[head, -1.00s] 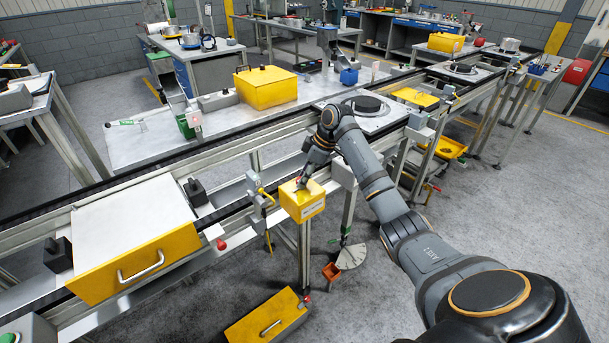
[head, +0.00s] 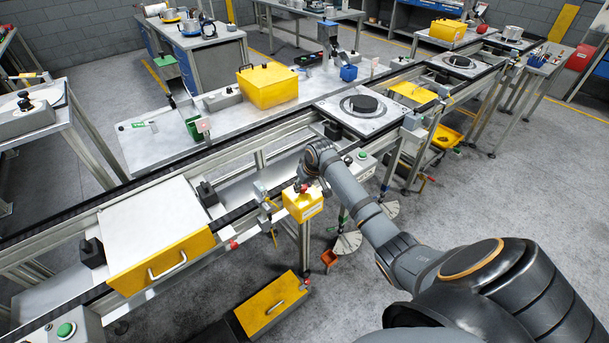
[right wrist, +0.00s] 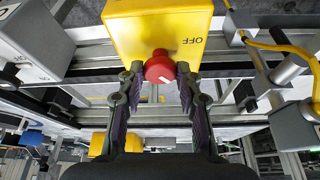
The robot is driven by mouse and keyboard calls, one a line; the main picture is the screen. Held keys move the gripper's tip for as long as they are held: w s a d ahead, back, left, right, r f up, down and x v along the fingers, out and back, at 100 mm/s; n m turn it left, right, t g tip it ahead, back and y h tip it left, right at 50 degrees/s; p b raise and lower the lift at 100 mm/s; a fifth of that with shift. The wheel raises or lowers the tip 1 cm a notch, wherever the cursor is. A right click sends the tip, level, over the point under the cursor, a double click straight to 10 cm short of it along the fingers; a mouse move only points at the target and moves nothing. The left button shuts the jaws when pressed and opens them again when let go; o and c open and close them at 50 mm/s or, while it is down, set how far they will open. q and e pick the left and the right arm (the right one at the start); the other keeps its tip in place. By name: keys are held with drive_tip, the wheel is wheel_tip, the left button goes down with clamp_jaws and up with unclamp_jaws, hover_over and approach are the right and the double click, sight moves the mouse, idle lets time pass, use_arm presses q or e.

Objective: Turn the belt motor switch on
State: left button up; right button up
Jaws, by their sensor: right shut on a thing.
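The belt motor switch is a yellow box (head: 303,208) on the front of the conveyor frame, at the centre of the head view. It also shows at the top of the right wrist view (right wrist: 150,22), where OFF is printed on it, upside down. Its red knob (right wrist: 159,67) has a white mark and sits between the fingers of my right gripper (right wrist: 158,78), which is shut on it. In the head view my right gripper (head: 307,181) is over the box and partly hidden by my wrist. My left gripper is not in view.
A yellow cable (head: 271,215) and sensor bracket are just left of the switch. A yellow bin (head: 270,303) lies on the floor below. Open floor lies to the right.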

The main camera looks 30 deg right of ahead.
drive_tip(key=m+p, duration=0.1)
drive_tip(key=m+h+p, duration=0.1)
drive_tip(key=m+p, duration=0.1)
drive_tip(key=shift+a+r+m, duration=0.25)
drive_tip(key=shift+m, duration=0.05)
drive_tip(key=shift+w+f+m+g+h+p, duration=0.1)
drive_tip(key=shift+m+g+h+p, duration=0.2)
drive_tip(key=shift+m+h+p, duration=0.5)
drive_tip(key=shift+m+g+p, duration=0.3)
drive_tip(key=shift+m+p, duration=0.1)
drive_tip(key=shift+m, duration=0.7)
drive_tip(key=shift+f, duration=0.1)
drive_tip(key=o, duration=1.1)
drive_tip(key=v, duration=1.2)
drive_tip(key=shift+a, duration=0.1)
